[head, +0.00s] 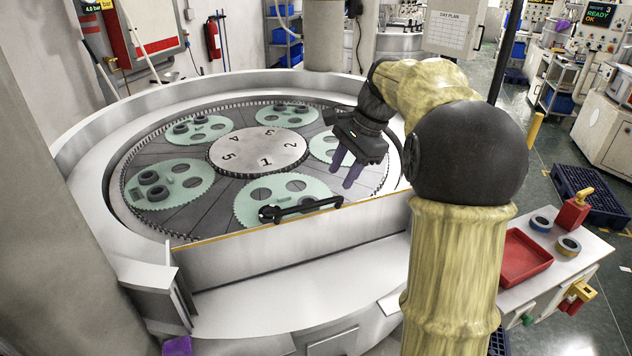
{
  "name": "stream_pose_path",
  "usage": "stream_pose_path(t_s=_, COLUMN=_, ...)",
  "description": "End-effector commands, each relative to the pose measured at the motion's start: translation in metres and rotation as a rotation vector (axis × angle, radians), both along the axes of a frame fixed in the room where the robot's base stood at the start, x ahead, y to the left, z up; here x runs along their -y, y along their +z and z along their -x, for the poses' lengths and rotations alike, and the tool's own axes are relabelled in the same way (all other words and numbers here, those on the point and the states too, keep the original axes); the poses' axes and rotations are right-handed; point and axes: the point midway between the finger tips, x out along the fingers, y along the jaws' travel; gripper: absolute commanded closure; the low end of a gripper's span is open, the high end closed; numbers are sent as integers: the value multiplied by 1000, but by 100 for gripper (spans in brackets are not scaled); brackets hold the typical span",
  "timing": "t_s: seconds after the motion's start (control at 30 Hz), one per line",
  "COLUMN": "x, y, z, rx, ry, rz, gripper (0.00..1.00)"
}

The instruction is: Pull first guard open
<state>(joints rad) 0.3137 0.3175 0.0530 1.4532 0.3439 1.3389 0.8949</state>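The guard (290,243) is a low, clear or grey panel with a yellow top edge, standing across the front of the round lapping machine. A black bar handle (301,208) sits at its top edge. My gripper (345,170) has two purple fingers pointing down with a gap between them. It appears open and empty, above the machine's plate, up and to the right of the handle and apart from it in the picture. The exact height of the fingers is hard to tell.
Green toothed carriers (287,187) with holes and dark rings lie around a numbered steel hub (258,149). A raised white rim (80,165) surrounds them. A bench at right holds a red tray (522,257), tape-like rings (568,246) and a red can (573,213).

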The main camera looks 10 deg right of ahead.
Motion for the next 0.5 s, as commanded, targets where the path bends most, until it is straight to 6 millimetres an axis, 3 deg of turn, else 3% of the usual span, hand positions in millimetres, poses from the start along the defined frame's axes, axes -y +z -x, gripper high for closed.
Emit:
stream_pose_path(t_s=0.03, x=6, y=27, z=-6, rx=-11, ry=-45, rz=-30, gripper=64)
stream_pose_path(t_s=0.2, x=15, y=65, z=-12, rx=-57, ry=-137, rz=-99, gripper=64)
stream_pose_path(t_s=0.5, x=19, y=69, z=-11, rx=-67, ry=-159, rz=-111, gripper=64)
